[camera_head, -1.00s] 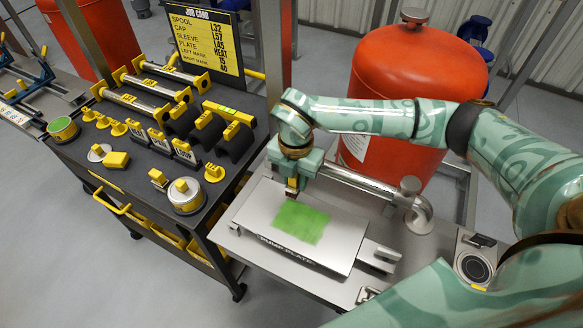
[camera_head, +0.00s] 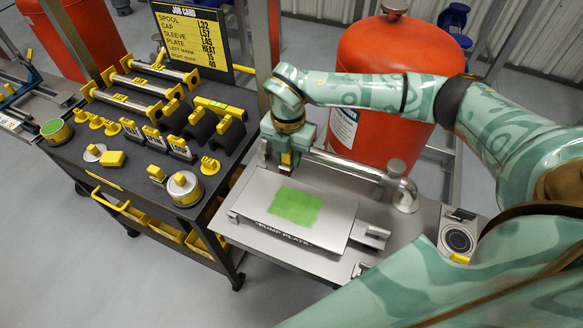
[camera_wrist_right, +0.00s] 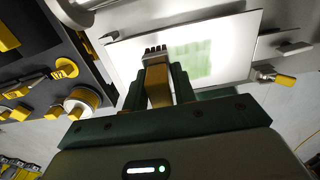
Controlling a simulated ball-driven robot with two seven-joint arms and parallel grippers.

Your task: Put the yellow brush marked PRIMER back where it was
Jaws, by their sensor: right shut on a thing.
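My right gripper (camera_head: 285,164) is at the back edge of the pump plate, just behind its green patch (camera_head: 296,206). In the right wrist view my right gripper (camera_wrist_right: 158,88) is shut on a yellow block-like handle, the brush (camera_wrist_right: 157,84), with dark bristle-like teeth at its far end. The PRIMER marking cannot be read. In the head view the brush is mostly hidden by the gripper. The grey pump plate (camera_head: 258,200) lies on the metal bench. I cannot tell whether the bristles touch it. My left gripper is not in view.
A dark-topped cart (camera_head: 75,152) on the left holds a green-topped tin (camera_head: 56,131), a silver tin (camera_head: 185,188), rollers and yellow-handled tools. A job card (camera_head: 190,37) stands behind. A red tank (camera_head: 385,65) and a pipe (camera_head: 345,165) lie behind the plate.

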